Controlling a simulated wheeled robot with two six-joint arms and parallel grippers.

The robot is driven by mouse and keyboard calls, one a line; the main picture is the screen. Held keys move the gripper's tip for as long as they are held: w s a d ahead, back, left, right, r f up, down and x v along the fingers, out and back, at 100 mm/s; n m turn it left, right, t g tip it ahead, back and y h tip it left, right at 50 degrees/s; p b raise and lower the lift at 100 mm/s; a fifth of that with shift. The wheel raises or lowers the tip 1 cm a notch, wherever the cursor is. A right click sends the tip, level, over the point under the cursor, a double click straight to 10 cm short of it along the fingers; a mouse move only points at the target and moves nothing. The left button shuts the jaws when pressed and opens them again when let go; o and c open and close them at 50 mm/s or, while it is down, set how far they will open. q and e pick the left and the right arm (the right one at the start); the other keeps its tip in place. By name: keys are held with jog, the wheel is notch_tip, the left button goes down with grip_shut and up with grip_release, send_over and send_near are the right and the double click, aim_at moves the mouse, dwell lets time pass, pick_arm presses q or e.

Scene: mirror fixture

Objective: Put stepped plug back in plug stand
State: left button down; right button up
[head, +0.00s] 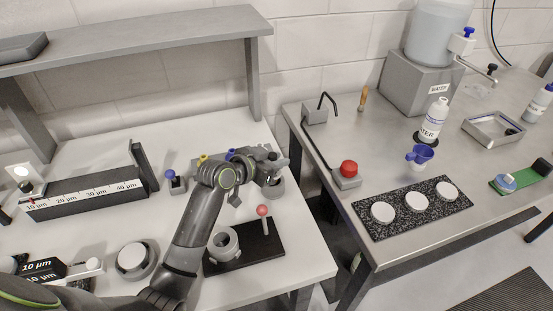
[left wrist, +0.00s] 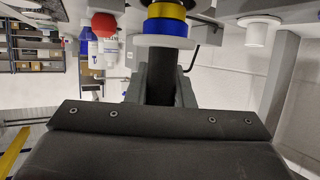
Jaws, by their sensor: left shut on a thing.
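The stepped plug (left wrist: 166,28) shows in the left wrist view, with a dark stem, a white flange and blue and yellow steps beyond it. My left gripper (left wrist: 165,78) is shut on its stem. In the head view my left gripper (head: 272,162) is over the right rear part of the white table, and I cannot make out the plug clearly there. A round grey holder (head: 276,188) stands just below the gripper, partly hidden by it; it may be the plug stand. The plug appears out of the holder, but their exact gap is hidden. My right gripper does not show.
A black plate (head: 267,246) bears a grey ring mount (head: 225,244) and a red-balled pin (head: 263,212). A blue-knobbed block (head: 172,180) and a long black scale rail (head: 85,195) are left of my arm. A gap separates the white table from the metal bench (head: 385,240).

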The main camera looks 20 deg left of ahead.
pick_arm(q)
jog(key=shift+f+b, duration=0.65)
jog(key=shift+f, duration=0.3)
jog(key=shift+s+d+f, duration=0.1)
jog(key=shift+f, duration=0.05)
